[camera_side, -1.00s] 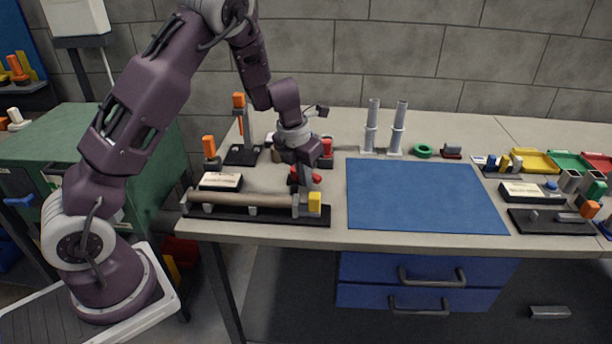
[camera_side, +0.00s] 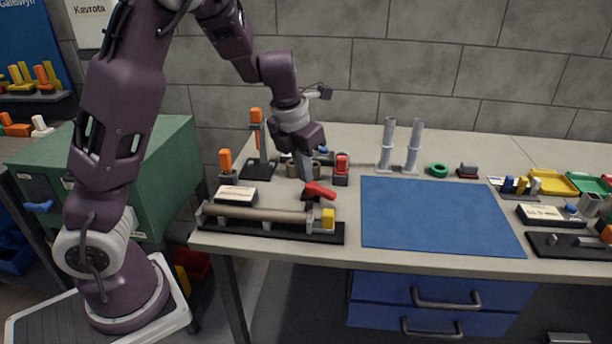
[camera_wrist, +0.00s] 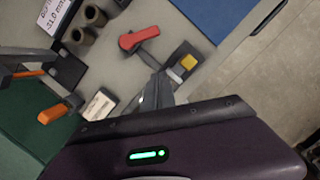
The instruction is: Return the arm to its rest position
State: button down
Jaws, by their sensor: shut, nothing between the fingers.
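My arm reaches over the left part of the workbench (camera_side: 470,258), with the wrist bent downward. My gripper (camera_side: 306,178) points down behind the red-handled piece (camera_side: 320,190), fingers together and empty. In the wrist view my gripper (camera_wrist: 158,88) shows as grey fingers below the red handle (camera_wrist: 138,38), beside the fixture with a yellow block (camera_wrist: 188,62). In the side view a long tan rod (camera_side: 258,213) lies along a black-based fixture in front of the gripper. I cannot tell the exact gap between the fingertips and the bench.
Orange-topped holders (camera_side: 226,165) and a taller stand (camera_side: 257,140) are left of the gripper. A red-topped block (camera_side: 341,168) is close on its right. Two grey upright tubes (camera_side: 387,147) stand farther right. The blue mat (camera_side: 435,215) is clear.

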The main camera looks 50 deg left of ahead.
jog(key=s+d+r+m+t+h, duration=0.1)
jog(key=s+d+r+m, duration=0.6)
jog(key=m, duration=0.5)
jog(key=s+d+r+m+t+h, duration=0.15)
jog(key=s+d+r+m, duration=0.3)
jog(key=s+m, duration=0.65)
jog(key=s+a+m+y, duration=0.1)
jog(key=s+m, duration=0.5)
jog(key=m, duration=0.8)
jog(key=shift+s+r+m+y, duration=0.2)
jog(key=shift+s+m+y, duration=0.15)
jog(key=shift+y, duration=0.2)
